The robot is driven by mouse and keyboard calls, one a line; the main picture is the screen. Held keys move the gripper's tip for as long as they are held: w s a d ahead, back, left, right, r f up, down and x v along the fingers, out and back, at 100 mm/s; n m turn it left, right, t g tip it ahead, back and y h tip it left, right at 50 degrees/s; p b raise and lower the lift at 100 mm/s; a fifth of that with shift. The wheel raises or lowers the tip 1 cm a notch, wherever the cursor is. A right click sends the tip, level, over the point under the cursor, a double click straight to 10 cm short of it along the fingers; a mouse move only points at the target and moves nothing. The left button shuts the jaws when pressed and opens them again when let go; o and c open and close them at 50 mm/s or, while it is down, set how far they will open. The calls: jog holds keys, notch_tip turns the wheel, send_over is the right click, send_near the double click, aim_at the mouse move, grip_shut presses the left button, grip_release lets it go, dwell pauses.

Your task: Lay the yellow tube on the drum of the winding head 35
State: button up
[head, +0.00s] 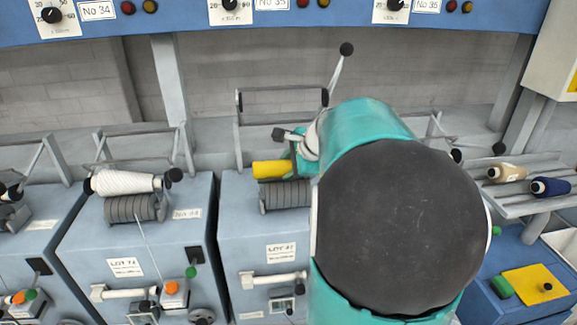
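The yellow tube (269,169) lies roughly level, just above or against the grooved grey drum (285,195) of the middle winding head, below the sign NO 35 (272,4). I cannot tell whether tube and drum touch. My gripper (292,163) is at the tube's right end and appears shut on it; the fingers are partly hidden by my teal arm. The cradle (283,89) of this head is raised behind the tube. My arm hides the right part of this head.
The left neighbouring head carries a white yarn package (125,182) on its drum. A tilted rack (520,203) on the right holds a beige cone (508,172) and a dark blue cone (551,186). Blue control panels run along the top.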

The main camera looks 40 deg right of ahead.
jog(key=shift+s+f, duration=0.25)
jog(key=shift+s, duration=0.15)
jog(key=shift+o, duration=0.7)
jog(key=v, duration=1.2)
jog(key=shift+w+r, duration=0.2)
jog(key=shift+r, duration=0.15)
jog(key=shift+v, duration=0.75)
